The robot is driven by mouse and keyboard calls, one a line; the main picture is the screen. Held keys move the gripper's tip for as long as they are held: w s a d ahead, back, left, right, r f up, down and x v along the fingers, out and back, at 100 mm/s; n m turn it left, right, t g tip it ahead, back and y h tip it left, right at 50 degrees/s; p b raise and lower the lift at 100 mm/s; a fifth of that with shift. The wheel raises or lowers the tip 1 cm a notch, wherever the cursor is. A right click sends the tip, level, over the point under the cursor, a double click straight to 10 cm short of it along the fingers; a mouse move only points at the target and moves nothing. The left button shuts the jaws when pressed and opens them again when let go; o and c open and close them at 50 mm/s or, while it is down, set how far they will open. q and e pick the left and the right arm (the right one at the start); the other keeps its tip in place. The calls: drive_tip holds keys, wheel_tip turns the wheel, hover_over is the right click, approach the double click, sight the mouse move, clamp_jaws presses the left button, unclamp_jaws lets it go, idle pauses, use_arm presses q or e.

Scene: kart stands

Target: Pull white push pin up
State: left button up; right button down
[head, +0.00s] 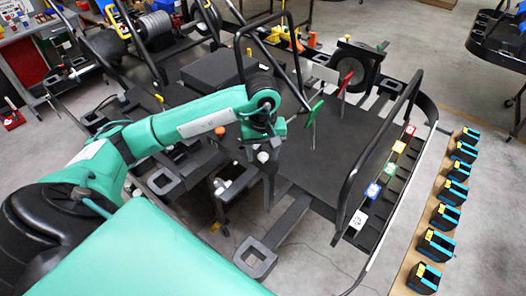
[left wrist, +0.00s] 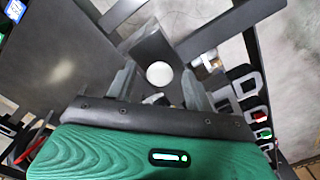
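The white push pin (left wrist: 159,74) shows as a round white knob in the left wrist view, between my two finger tips. In the head view a white knob (head: 263,156) sits just under my left gripper (head: 268,150), beside a dark post of the kart frame. My left gripper (left wrist: 160,88) is open, with a finger on each side of the pin and a visible gap to it. The pin's shaft is hidden, and I cannot tell how deep it sits between the fingers. My right gripper is not in view.
The black kart frame (head: 340,150) has upright bars and a flat floor plate around the gripper. Several black-and-blue boxes (head: 436,244) line a shelf at right. Open floor (head: 330,262) lies at the front.

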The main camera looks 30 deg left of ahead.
sight(263, 155)
use_arm(q)
drive_tip(key=shift+r+b, duration=0.3)
drive_tip(key=shift+r, duration=0.2)
wheel_tip(263, 155, up, 13)
drive_tip(key=b, duration=0.3)
drive_tip(key=shift+f, duration=0.1)
